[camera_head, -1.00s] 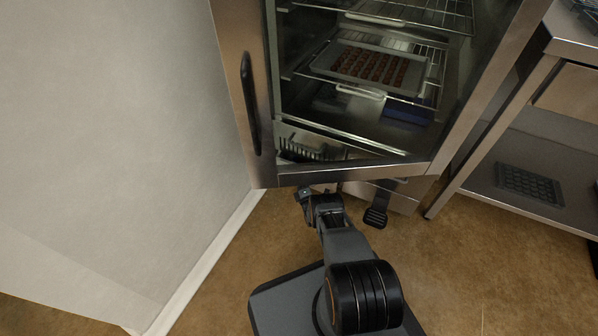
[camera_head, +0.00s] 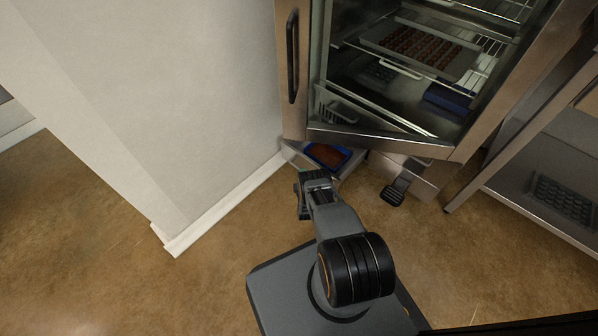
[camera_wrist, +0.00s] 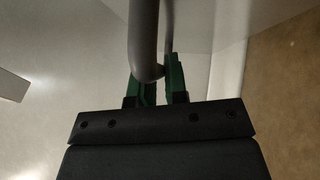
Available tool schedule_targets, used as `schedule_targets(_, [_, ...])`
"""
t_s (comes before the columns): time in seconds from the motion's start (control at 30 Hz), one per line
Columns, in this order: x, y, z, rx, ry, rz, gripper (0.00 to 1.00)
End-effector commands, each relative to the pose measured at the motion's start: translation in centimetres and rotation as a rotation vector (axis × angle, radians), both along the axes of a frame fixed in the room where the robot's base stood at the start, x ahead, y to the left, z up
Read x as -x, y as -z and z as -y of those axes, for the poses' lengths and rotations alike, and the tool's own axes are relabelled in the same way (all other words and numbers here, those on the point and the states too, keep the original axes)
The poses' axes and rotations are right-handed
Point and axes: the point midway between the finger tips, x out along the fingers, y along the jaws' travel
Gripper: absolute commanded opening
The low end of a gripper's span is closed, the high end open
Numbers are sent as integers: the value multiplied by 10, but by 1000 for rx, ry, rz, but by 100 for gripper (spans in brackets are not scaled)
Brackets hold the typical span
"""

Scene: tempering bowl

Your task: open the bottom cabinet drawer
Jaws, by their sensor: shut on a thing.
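The bottom cabinet drawer (camera_head: 296,156) is pulled partly out below the glass-door cabinet. A blue container (camera_head: 328,154) with brown contents shows inside it. My gripper (camera_head: 312,176) is low at the drawer's front. In the wrist view, the green fingers of my gripper (camera_wrist: 157,82) are shut on the grey bar handle (camera_wrist: 144,45), which runs between them. In the head view, my gripper and arm hide the handle and part of the drawer front.
The cabinet door (camera_head: 291,70) with its black handle hangs above the drawer. A white wall (camera_head: 200,100) stands close on the left. A black pedal (camera_head: 393,195) sticks out at the right, near a metal table (camera_head: 500,165). Brown floor lies open at left.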

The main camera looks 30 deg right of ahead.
Motion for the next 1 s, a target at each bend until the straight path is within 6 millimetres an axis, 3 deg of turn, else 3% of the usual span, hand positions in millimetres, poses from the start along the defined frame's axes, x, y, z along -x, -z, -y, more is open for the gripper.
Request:
schedule_targets(0.5, [0,0,-12,1,-15,-3,0])
schedule_targets(0.53, [-1,0,-12,1,-15,-2,16])
schedule_targets(0.77, [0,0,-8,1,-7,-1,39])
schedule_targets(1.0, [2,0,-5,0,-1,-1,39])
